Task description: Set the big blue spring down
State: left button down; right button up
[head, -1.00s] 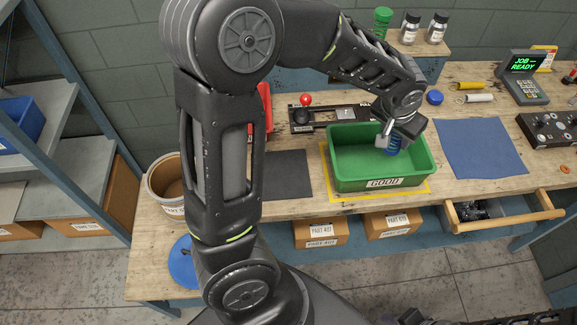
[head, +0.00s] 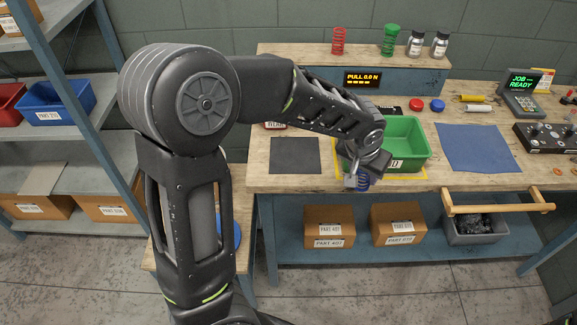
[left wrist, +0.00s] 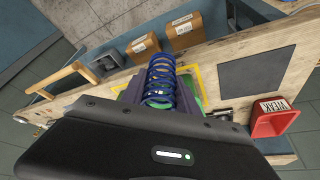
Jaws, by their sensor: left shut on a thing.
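The blue spring (head: 364,183) hangs from my left gripper (head: 362,166), which is shut on it. In the head view it is in front of the green GOOD bin (head: 418,158), near the bench's front edge and outside the bin's walls. In the left wrist view the blue spring (left wrist: 160,82) sticks out beyond the gripper body, its coils clearly visible. My left wrist covers the left part of the bin in the head view. My right gripper is not in view.
A dark mat (head: 295,156) lies left of the bin and a blue cloth (head: 478,148) lies right of it. A red WEAK bin (left wrist: 275,117) shows in the left wrist view.

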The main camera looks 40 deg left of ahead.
pick_arm(q)
jog(key=shift+s+d+f, duration=0.1)
jog(key=shift+s+f, duration=0.1)
jog(key=shift+f, duration=0.05)
jog(key=w+a+r+n+b, duration=0.1)
jog(key=w+a+r+b, duration=0.1)
jog(key=a, duration=0.9)
jog(key=w+a+r+n+y+b, duration=0.1)
jog(key=w+a+r+n, duration=0.1)
jog(key=a, duration=1)
jog(key=shift+a+r+b, duration=0.15)
jog(key=shift+a+b, duration=0.05)
jog(key=shift+b, duration=0.2)
jog(key=shift+f+p, duration=0.5)
jog(key=shift+f, duration=2.65)
jog(key=shift+f, duration=0.1)
